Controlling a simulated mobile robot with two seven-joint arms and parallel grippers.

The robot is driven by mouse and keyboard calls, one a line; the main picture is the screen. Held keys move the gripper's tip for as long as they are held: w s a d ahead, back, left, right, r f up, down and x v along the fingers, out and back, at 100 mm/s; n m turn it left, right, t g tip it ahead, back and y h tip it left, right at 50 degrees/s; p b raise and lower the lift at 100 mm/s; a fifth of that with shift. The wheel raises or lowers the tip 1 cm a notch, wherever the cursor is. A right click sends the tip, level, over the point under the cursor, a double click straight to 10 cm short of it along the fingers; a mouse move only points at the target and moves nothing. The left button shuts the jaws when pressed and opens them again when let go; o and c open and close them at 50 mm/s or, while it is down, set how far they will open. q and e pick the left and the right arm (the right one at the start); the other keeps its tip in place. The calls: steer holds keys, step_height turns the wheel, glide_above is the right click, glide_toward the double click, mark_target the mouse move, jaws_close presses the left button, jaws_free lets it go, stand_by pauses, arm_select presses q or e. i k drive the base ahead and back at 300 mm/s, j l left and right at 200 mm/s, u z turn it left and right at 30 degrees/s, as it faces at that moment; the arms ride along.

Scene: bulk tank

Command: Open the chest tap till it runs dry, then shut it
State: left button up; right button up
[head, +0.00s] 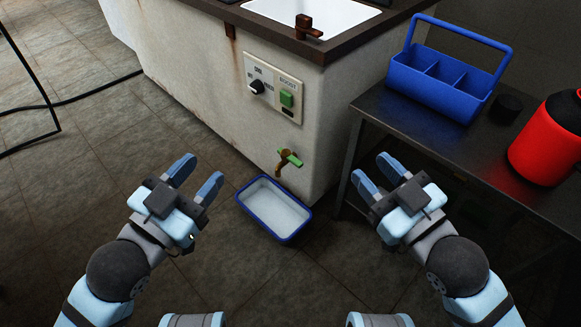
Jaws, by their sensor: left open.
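The chest (190,80) is a white, rust-stained tank with a dark rim. Its tap (281,166) sits low on the front, with a brown spout and a green handle (290,158) lying crosswise to it. I see no clear stream from the spout. A blue-rimmed tray (246,211) stands on the floor just below the tap; its inside is pale, and I cannot tell whether it holds liquid. My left gripper (203,170) is open and empty, left of the tap. My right gripper (371,166) has its fingers apart and is empty, right of the tap.
A control panel (274,88) with a black knob (256,87) and green switch (287,98) is above the tap. At right, a dark table (420,135) carries a blue caddy (431,88), a black puck (507,107) and a red container (549,140). A cable (95,92) crosses the floor at left.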

mark_target(285, 154)
steer(key=i+j+z, duration=0.35)
steer(key=i+j, duration=0.2)
steer(key=j, duration=0.2)
steer(key=i+j, duration=0.25)
